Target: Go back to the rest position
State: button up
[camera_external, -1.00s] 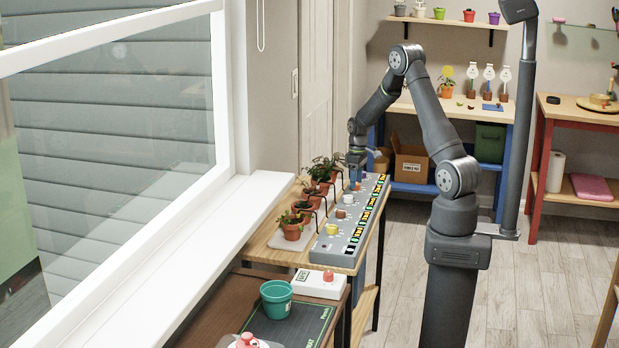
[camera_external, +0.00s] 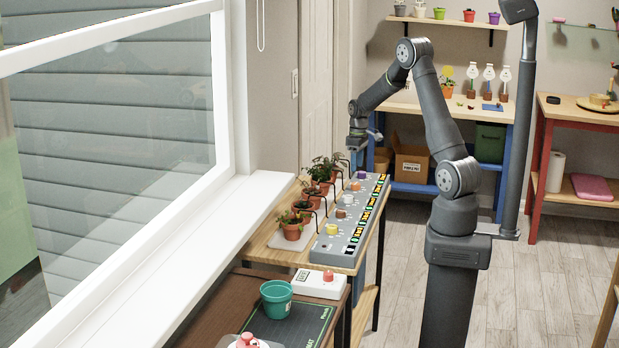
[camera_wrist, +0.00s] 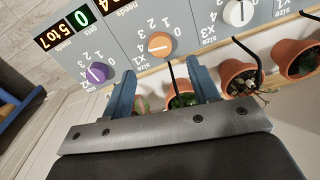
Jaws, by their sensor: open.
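My gripper (camera_external: 357,162) hangs above the far end of the grey control panel (camera_external: 350,222). In the wrist view my gripper (camera_wrist: 165,85) shows its two blue fingers spread apart with nothing held between them. The panel there carries a purple dial (camera_wrist: 97,73), an orange dial (camera_wrist: 159,44) and a white dial (camera_wrist: 238,12). A potted plant (camera_wrist: 183,94) shows beyond the gap between the fingers, partly hidden by the gripper.
Several potted plants (camera_external: 292,226) stand in a row left of the panel, with thin dark spouts arching beside them. A white box with a red button (camera_external: 319,284) and a teal pot (camera_external: 276,298) are nearer. The floor (camera_external: 400,260) right of the table looks clear.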

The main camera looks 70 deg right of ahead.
aim_at(356, 184)
notch_tip(356, 184, up, 10)
jog(key=f, duration=1.7)
jog(key=shift+a+f, duration=0.15)
jog(key=shift+a, duration=0.1)
jog(key=shift+f+m, duration=0.15)
jog(key=shift+m, duration=0.15)
jog(key=m, duration=1.1)
jog(key=shift+a+t, duration=0.1)
jog(key=shift+t, duration=0.2)
jog(key=shift+m+h, duration=0.4)
jog(key=shift+m, duration=1.7)
